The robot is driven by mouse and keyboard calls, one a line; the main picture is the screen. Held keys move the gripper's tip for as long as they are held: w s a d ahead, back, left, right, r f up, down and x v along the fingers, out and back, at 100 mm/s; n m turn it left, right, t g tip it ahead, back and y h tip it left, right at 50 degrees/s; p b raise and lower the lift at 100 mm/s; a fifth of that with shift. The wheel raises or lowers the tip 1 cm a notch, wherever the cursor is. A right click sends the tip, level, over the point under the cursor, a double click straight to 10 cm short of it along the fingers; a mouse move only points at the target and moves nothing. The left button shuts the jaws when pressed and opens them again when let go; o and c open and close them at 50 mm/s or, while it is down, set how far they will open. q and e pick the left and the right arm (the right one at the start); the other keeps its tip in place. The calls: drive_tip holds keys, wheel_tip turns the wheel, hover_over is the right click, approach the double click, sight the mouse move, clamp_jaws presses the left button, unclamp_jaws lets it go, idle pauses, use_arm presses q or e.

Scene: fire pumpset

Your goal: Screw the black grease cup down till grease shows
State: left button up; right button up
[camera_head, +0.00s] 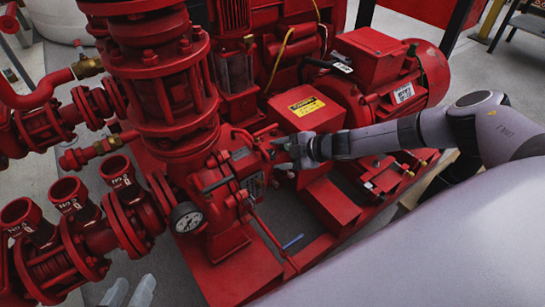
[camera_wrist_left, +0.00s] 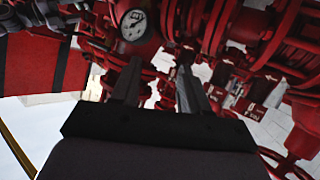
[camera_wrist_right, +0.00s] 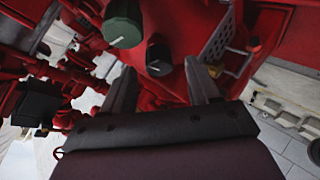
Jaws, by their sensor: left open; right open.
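In the right wrist view a black cup (camera_wrist_right: 159,57) sits on the red pump body, just beyond and between my right fingers. A larger dark green cup (camera_wrist_right: 122,22) stands up and left of it. My right gripper (camera_wrist_right: 163,88) is open, its fingers apart with nothing between them. In the head view my right gripper (camera_head: 284,152) is at the pump's near face, where the cups are hard to make out. My left gripper (camera_head: 129,291) shows only its fingertips at the bottom edge. In the left wrist view it is open (camera_wrist_left: 158,84) and empty. No grease is visible.
A pressure gauge (camera_head: 186,217) is on the pump's front. Red flanged pipes (camera_head: 70,240) crowd the left. A red motor (camera_head: 390,85) stands at the right. A blue-handled item (camera_head: 292,242) lies low by the base. A perforated guard (camera_wrist_right: 222,40) is right of the black cup.

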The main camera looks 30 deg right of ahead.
sight(273, 155)
drive_tip(key=shift+b+x, duration=0.4)
drive_tip(key=shift+x, duration=0.8)
use_arm(q)
drive_tip(key=shift+w+d+f+h, duration=0.2)
drive_tip(key=shift+d+h, duration=0.2)
drive_tip(key=shift+d, duration=0.25)
use_arm(e)
drive_tip(key=shift+w+a+f, duration=0.15)
drive_tip(key=shift+w+a, duration=0.05)
drive_tip(key=shift+w, duration=0.05)
drive_tip(key=c, duration=1)
drive_tip(key=shift+c, duration=0.2)
use_arm(q)
drive_tip(key=shift+r, duration=0.15)
use_arm(e)
drive_tip(key=shift+m, duration=0.3)
